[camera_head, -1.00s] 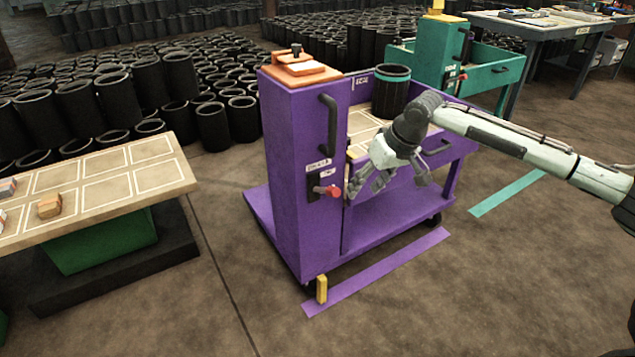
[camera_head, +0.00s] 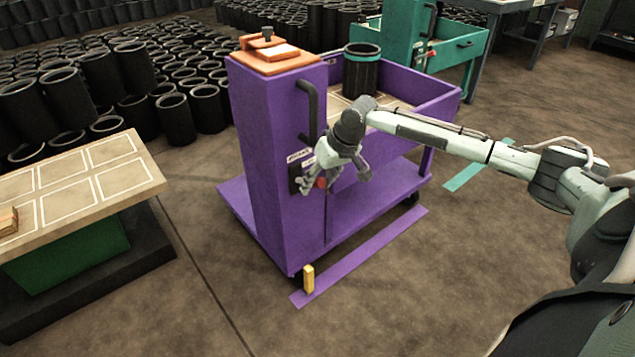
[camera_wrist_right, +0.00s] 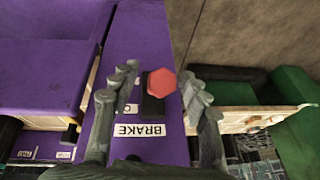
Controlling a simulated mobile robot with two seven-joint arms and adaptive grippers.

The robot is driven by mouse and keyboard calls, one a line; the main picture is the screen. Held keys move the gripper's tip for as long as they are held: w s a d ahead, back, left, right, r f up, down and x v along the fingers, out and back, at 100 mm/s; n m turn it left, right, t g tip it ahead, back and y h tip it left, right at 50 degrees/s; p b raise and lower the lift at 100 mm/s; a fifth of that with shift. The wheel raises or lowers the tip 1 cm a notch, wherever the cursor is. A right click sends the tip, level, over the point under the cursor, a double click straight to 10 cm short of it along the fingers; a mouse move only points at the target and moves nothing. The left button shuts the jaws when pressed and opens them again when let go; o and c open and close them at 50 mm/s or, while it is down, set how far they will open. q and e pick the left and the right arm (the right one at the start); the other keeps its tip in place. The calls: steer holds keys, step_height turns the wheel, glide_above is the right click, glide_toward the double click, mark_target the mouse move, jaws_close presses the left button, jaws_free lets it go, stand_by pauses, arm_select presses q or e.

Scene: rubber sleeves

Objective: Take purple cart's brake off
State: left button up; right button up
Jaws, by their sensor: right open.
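The purple cart (camera_head: 272,165) stands in the middle of the head view. Its brake control is a red knob (camera_head: 320,183) on a dark plate on the cart's tall front column. My right gripper (camera_head: 334,182) is in front of the column at knob height and partly covers the knob and plate. In the wrist view its fingertips (camera_wrist_right: 160,78) flank the knob; contact cannot be told. My left gripper is not in view.
A black handle (camera_head: 309,112) is just above my right gripper. A yellow block (camera_head: 308,279) stands at the cart's lower front corner by a purple floor strip (camera_head: 365,255). A table (camera_head: 130,177) stands at left, a green cart (camera_head: 452,45) behind. Floor in front is clear.

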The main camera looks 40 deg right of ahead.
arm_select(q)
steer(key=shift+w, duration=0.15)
arm_select(e)
steer(key=shift+w+f, duration=0.1)
jaws_close()
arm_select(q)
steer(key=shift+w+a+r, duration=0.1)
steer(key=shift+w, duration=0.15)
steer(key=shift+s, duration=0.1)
